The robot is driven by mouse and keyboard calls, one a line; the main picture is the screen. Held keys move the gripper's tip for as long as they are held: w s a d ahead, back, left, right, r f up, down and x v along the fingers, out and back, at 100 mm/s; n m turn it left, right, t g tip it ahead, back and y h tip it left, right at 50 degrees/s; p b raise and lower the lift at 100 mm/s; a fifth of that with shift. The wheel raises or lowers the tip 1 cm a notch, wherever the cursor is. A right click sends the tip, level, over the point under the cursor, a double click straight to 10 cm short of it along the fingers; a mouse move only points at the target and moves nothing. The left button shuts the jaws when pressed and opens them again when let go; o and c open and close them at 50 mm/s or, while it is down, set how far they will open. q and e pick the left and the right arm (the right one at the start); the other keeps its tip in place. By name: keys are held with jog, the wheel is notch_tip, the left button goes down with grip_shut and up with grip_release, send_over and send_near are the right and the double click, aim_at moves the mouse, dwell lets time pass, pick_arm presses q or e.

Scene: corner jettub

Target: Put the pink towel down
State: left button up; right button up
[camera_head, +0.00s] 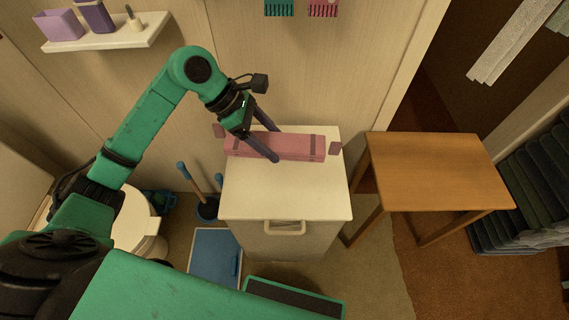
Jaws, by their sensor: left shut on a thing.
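The pink towel (300,147) is a long folded bundle with darker bands, over the back part of the white cabinet top (285,195). My left gripper (272,143) comes down from the upper left and is shut on the pink towel, one finger showing in front of it and one behind. I cannot tell whether the towel touches the cabinet top. Small pink pieces show at both ends of the towel. My right gripper is not in view.
A wooden table (435,170) stands to the right of the cabinet. A wall shelf (108,33) with purple containers is at the upper left. A blue dustpan (214,258) is on the floor. Dark folded textiles (525,190) are stacked at the right. The cabinet's front half is clear.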

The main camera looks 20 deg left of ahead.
aim_at(280, 188)
pick_arm(q)
jog(key=shift+w+a+f+n+t, duration=0.1)
jog(key=shift+a+f+n+t, duration=0.1)
jog(key=shift+a+n+t, duration=0.1)
notch_tip(280, 188, down, 19)
jog(key=shift+w+r, duration=0.1)
jog(key=shift+r, duration=0.05)
jog(key=shift+f, duration=0.4)
jog(key=o, duration=1.1)
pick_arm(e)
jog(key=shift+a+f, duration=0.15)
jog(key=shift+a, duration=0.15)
